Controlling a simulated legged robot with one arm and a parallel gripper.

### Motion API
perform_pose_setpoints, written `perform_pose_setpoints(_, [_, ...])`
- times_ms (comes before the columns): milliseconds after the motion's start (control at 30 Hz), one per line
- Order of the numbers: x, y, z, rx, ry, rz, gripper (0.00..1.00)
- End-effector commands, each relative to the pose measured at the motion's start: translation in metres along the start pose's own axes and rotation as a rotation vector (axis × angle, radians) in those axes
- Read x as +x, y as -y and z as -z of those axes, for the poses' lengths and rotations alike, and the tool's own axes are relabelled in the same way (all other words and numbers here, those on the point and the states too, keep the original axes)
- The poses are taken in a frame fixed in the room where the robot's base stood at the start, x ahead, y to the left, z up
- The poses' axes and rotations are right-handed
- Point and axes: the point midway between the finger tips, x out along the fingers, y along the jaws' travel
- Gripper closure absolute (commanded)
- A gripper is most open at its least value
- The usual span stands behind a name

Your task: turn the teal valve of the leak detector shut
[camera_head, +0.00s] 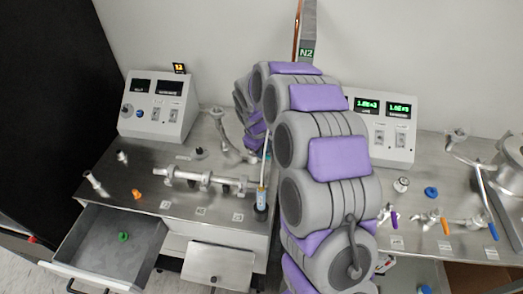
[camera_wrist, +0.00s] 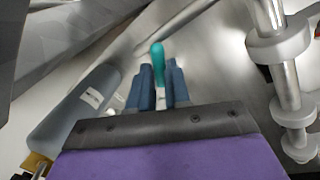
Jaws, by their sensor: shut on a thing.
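In the wrist view, the teal valve handle (camera_wrist: 157,51) stands between the two blue fingers of my gripper (camera_wrist: 163,72). The fingers are shut on it, and its rounded top sticks out past their tips. The fingers and the rest of the valve's body hide its lower part. I cannot tell from these frames how far the valve is turned.
A metal pipe manifold (camera_head: 205,181) lies on the left bench, and its flanged tube is close on the right in the wrist view (camera_wrist: 279,45). A grey cylinder (camera_wrist: 75,118) is close on the left. A drawer (camera_head: 115,250) stands open with a green ring (camera_head: 123,236) inside.

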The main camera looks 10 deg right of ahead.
Motion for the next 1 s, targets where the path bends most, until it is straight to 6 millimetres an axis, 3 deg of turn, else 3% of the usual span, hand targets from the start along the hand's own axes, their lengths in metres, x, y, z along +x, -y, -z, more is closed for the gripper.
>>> perform_pose_setpoints(567, [0.0, 0.004, -0.004, 0.028, 0.016, 0.003, 1.0])
perform_pose_setpoints(1000, [-0.003, 0.019, -0.001, 0.32, 0.078, 0.001, 1.0])
